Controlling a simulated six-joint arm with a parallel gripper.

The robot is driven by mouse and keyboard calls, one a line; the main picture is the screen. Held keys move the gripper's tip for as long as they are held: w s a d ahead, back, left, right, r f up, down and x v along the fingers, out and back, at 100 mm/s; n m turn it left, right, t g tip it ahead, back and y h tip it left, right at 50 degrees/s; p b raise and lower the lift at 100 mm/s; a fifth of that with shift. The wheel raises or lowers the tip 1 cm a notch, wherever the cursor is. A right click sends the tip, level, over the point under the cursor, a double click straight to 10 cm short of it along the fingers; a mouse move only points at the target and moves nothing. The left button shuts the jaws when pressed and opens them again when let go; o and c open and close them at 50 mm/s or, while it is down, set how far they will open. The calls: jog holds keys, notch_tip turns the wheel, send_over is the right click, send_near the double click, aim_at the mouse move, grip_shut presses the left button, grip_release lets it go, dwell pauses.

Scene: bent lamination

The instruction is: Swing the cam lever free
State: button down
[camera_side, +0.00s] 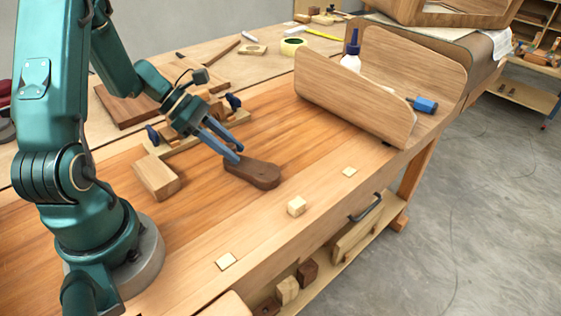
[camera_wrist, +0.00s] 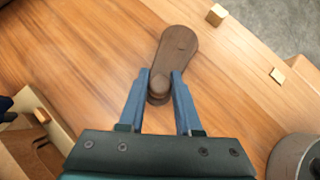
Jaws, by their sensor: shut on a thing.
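The cam lever (camera_side: 254,174) is a dark brown wooden piece, wide and rounded at one end, lying on the orange-brown bench top. In the wrist view the cam lever (camera_wrist: 178,48) points up and slightly right, with a rounded knob at its near end. My gripper (camera_side: 236,155) reaches down to the lever's left end in the side view. In the wrist view my gripper (camera_wrist: 160,82) has its two blue fingers on either side of the knob, closed on it. The underside of the lever is hidden.
A pale wood block (camera_side: 156,177) lies left of my gripper, near a wooden clamp with blue knobs (camera_side: 233,102). A curved wooden form (camera_side: 355,95) stands at the back right. A small light block (camera_side: 297,206) sits near the front edge. Bench between is clear.

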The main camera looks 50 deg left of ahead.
jog(key=shift+s+d+n+t+y, duration=0.1)
jog(key=shift+s+n+t+y, duration=0.25)
jog(key=shift+n, duration=0.15)
jog(key=c, duration=0.6)
grip_release()
jog(key=v, duration=0.4)
jog(key=shift+r, duration=0.1)
jog(key=shift+s+a+r, duration=0.3)
jog(key=shift+r, duration=0.05)
